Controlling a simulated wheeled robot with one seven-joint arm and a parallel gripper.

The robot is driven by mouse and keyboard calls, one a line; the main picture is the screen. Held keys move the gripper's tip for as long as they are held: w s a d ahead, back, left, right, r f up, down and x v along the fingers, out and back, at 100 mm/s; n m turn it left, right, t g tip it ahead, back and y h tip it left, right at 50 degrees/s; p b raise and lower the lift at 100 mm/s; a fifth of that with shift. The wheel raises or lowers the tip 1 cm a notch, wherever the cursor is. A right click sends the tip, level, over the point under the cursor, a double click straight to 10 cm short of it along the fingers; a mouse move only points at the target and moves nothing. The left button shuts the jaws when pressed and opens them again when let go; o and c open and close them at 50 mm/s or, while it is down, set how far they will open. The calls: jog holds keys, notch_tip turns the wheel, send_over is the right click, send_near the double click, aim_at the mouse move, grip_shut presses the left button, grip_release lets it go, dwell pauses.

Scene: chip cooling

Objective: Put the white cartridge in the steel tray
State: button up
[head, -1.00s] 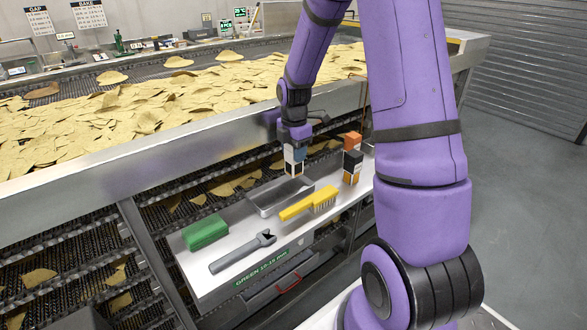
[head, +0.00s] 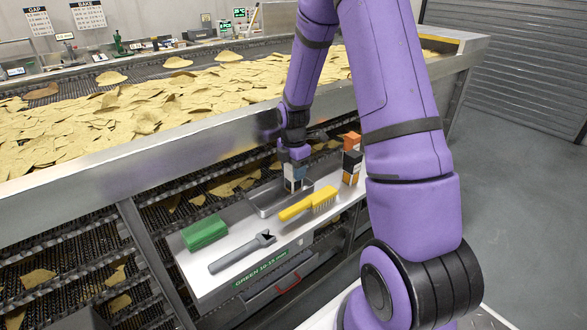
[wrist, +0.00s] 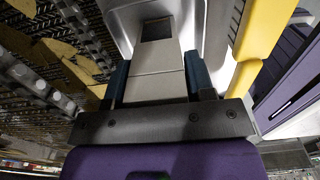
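My gripper (head: 294,168) is shut on the white cartridge (head: 290,185), which hangs upright below its blue fingers. In the head view it is over the far part of the steel tray (head: 261,205), its lower end low at the tray. I cannot tell whether it touches the tray floor. In the wrist view the pale cartridge (wrist: 155,62), with a dark square at its far end, sits between the two blue fingers of my gripper (wrist: 156,80). The tray's shiny metal (wrist: 125,14) shows around its far end.
A yellow brush (head: 309,204) lies just in front of the tray. A grey wrench (head: 242,252) and a green block (head: 204,232) lie to the left on the shelf.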

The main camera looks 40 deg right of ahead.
jog(key=shift+o, duration=1.3)
notch_tip(320, 180, up, 12)
jog(key=shift+r, duration=0.2)
jog(key=s+a+r+m+t, duration=0.1)
jog(key=s+a+r+m, duration=0.35)
jog(key=s+r, duration=0.2)
jog(key=s+a+r+m+t, duration=0.1)
jog(key=s+a+r+m, duration=0.35)
jog(key=r, duration=0.35)
jog(key=s+a+r+m+t, duration=0.1)
jog(key=s+a+m, duration=0.1)
jog(key=s, duration=0.3)
jog(key=s+a+r+m+t, duration=0.1)
jog(key=s+r+m, duration=0.1)
jog(key=s+m, duration=0.2)
jog(key=s+a+r+m+t, duration=0.1)
jog(key=s+a+m, duration=0.1)
jog(key=s, duration=0.4)
jog(key=shift+s+a+r+m, duration=0.25)
jog(key=shift+s+a+m, duration=0.05)
jog(key=shift+m, duration=0.4)
